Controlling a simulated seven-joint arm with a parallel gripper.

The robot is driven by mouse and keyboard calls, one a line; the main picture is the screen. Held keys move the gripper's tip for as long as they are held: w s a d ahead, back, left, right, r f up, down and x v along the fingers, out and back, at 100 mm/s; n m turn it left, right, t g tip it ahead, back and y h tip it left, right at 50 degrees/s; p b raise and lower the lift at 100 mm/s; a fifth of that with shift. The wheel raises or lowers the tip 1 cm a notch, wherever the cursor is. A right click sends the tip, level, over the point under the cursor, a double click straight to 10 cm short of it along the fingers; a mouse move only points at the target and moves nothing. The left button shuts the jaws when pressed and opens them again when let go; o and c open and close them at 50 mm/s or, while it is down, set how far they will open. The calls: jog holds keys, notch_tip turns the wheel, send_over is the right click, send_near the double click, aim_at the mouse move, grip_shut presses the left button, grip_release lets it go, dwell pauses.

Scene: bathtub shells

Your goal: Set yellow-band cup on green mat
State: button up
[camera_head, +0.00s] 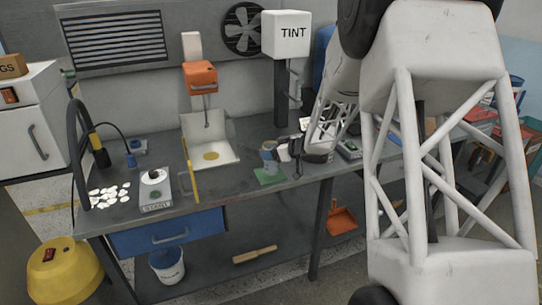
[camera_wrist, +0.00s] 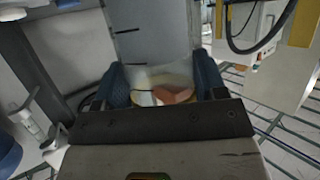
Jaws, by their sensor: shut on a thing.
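My gripper (camera_head: 282,153) reaches in from the right over the workbench. In the wrist view my gripper (camera_wrist: 163,84) has its blue finger pads closed on both sides of a clear cup (camera_wrist: 160,80) with a yellow band near its rim. Something reddish-brown and whitish shows through the cup. In the head view the cup (camera_head: 268,158) is small and upright at the far edge of the green mat (camera_head: 271,177). I cannot tell whether its base touches the mat. The front part of the mat is bare.
The TINT dispenser (camera_head: 286,36) stands behind the cup. Left of the mat are an open white tray (camera_head: 222,128) with a yellow-edged panel (camera_head: 190,182), and a START button box (camera_head: 155,190). White shells (camera_head: 107,195) lie farther left. A grey device (camera_head: 349,149) sits to the right.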

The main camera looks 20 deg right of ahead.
aim_at(271, 147)
jog(key=shift+w+d+f, duration=0.1)
jog(key=shift+w+d, duration=0.1)
jog(key=shift+w, duration=0.6)
jog(key=shift+w+d, duration=0.15)
jog(key=shift+w, duration=0.6)
jog(key=shift+f, duration=1.8)
jog(key=shift+f, duration=0.15)
jog(key=o, duration=1.2)
jog(key=shift+c, duration=0.2)
